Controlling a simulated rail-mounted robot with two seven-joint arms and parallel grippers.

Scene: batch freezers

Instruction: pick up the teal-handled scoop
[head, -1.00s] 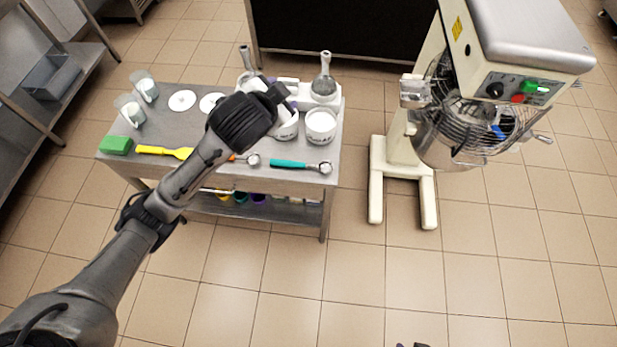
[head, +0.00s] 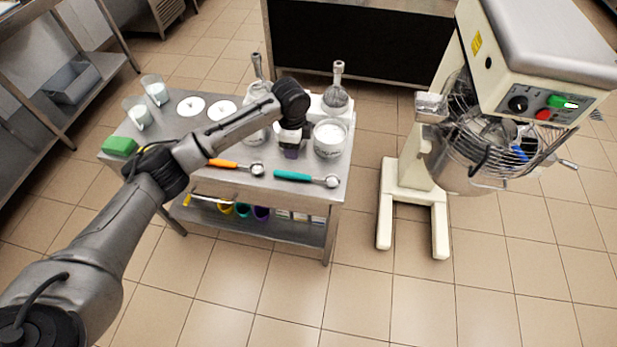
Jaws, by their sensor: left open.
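The teal-handled scoop (head: 293,176) lies on the front right part of the steel table's top (head: 225,178). Its handle points left and its metal bowl lies to the right, close to the table's right edge. My left gripper (head: 291,152) hangs above the table behind the scoop's handle, with its fingers pointing down. It is open and apart from the scoop. Its fingers are small and partly dark in the picture. My right gripper is not in view.
An orange-handled scoop (head: 236,165) lies just left. A green sponge (head: 120,146) is at the table's left. A mixer (head: 470,130) stands right, with bare floor between.

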